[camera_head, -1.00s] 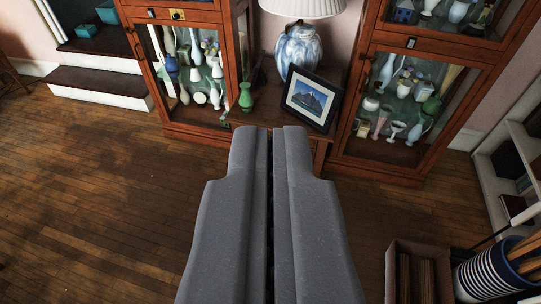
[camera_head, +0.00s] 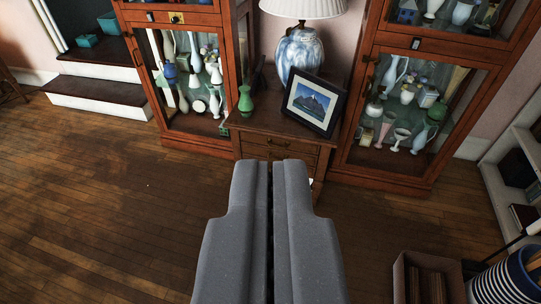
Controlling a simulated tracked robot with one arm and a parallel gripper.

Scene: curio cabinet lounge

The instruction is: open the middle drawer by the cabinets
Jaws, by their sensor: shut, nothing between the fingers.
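A small brown wooden chest of drawers (camera_head: 248,147) stands between two glass cabinets. The front of its upper drawer (camera_head: 279,141) shows, with a small dark pull. The drawer fronts below it are mostly hidden behind my gripper, so the middle drawer is only partly visible at best. The drawers in view look closed. My gripper (camera_head: 270,165) is grey, shut and empty. Its fingertips appear in front of the chest, below the upper drawer in the picture. I see no contact with the chest.
A green vase (camera_head: 246,101), a framed picture (camera_head: 313,103) and a lamp (camera_head: 299,52) stand on the chest. The left cabinet (camera_head: 160,90) and right cabinet (camera_head: 345,150) flank it. A brown crate (camera_head: 402,270) and a striped bin (camera_head: 505,282) stand at lower right. The left floor is clear.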

